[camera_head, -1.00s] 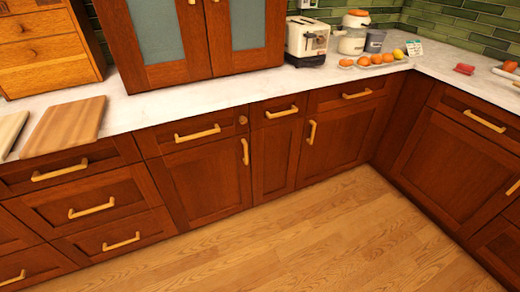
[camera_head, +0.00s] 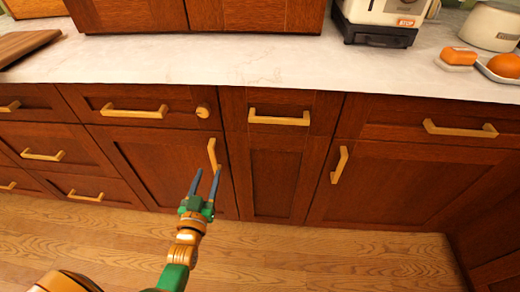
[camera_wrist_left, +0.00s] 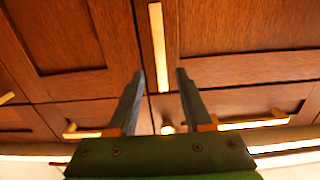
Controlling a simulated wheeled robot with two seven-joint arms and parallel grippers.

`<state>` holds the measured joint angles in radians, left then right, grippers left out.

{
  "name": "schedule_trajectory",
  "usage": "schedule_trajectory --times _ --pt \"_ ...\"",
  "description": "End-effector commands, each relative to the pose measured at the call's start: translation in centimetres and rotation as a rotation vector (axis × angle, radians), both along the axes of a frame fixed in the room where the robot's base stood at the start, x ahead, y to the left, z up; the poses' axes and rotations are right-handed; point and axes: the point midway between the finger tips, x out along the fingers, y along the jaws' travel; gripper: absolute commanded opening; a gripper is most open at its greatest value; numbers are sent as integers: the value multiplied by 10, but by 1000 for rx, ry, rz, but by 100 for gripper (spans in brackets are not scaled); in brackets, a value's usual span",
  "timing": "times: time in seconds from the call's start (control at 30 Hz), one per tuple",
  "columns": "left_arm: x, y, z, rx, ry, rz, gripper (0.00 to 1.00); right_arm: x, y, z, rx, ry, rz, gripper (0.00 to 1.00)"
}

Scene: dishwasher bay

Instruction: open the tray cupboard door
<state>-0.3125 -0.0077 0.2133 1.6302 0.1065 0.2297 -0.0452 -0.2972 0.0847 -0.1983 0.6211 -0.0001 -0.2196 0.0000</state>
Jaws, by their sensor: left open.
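A brown wooden cupboard door (camera_head: 165,165) with a vertical brass handle (camera_head: 212,155) is shut in the middle-left of the head view. My left gripper (camera_head: 208,169) is open and empty in front of this door, its two blue fingers pointing at the handle. In the left wrist view, which looks upside down, the handle (camera_wrist_left: 159,45) lines up with the gap between the fingers (camera_wrist_left: 161,72); I cannot tell how far off it is. No label shows which door is the tray cupboard. My right gripper is not in view.
A drawer with a brass handle (camera_head: 135,111) and a round knob (camera_head: 203,111) sits above the door. A narrow unit (camera_head: 275,178) and another door (camera_head: 385,185) are to the right, both shut. The wooden floor (camera_head: 300,250) is clear.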

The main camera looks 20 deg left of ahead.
Motion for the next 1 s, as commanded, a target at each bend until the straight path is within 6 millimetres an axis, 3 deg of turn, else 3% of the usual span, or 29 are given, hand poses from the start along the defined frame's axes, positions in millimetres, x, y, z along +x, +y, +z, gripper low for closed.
schedule_trajectory --times 0.13,0.43,0.73,0.9,1.0 --pt "11 5 4 6 -24 6 50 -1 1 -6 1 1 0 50" --pt "64 17 3 4 -22 6 50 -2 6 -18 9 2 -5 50" --pt "70 19 4 4 -18 6 50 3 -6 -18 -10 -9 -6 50" --pt "69 19 4 4 -18 5 4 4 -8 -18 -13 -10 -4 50" --pt "69 19 4 4 -18 5 0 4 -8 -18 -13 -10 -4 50"
